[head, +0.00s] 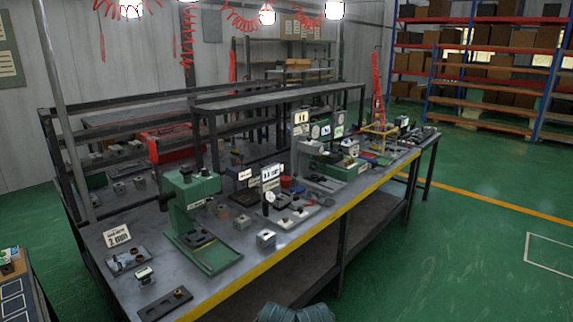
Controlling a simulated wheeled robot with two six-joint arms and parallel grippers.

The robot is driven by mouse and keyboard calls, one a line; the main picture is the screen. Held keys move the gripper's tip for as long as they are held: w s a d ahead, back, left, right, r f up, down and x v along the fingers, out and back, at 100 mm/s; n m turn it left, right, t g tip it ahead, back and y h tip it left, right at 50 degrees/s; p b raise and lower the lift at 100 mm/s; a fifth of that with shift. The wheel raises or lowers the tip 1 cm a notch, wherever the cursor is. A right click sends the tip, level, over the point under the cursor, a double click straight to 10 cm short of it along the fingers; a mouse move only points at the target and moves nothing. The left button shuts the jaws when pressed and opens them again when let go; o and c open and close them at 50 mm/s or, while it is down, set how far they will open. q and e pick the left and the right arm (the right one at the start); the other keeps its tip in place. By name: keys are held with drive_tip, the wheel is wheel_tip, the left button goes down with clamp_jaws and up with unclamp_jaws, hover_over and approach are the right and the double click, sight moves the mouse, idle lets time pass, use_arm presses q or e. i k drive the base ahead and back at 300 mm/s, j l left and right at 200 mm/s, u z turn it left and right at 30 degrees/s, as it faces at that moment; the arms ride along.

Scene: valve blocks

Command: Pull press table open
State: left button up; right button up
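A green press (194,192) stands on the near left part of the long workbench (300,226). It has an upright column, a head on top and a dark lever at its left side. Its flat green base plate (222,257) lies on the bench top, with a dark block (200,238) on it below the head. I cannot tell from here whether the press table is in or out. Neither of my grippers is in view.
Small metal blocks (266,238), a sign marked 2 (117,236) and a dark plate (165,304) lie around the press. More fixtures stand farther along the bench. A yellow stripe marks its front edge. The green floor (450,270) to the right is clear.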

sight(195, 239)
drive_tip(key=i+l, duration=0.15)
drive_tip(key=i, duration=0.35)
drive_tip(key=i+l, duration=0.2)
drive_tip(key=i, duration=0.25)
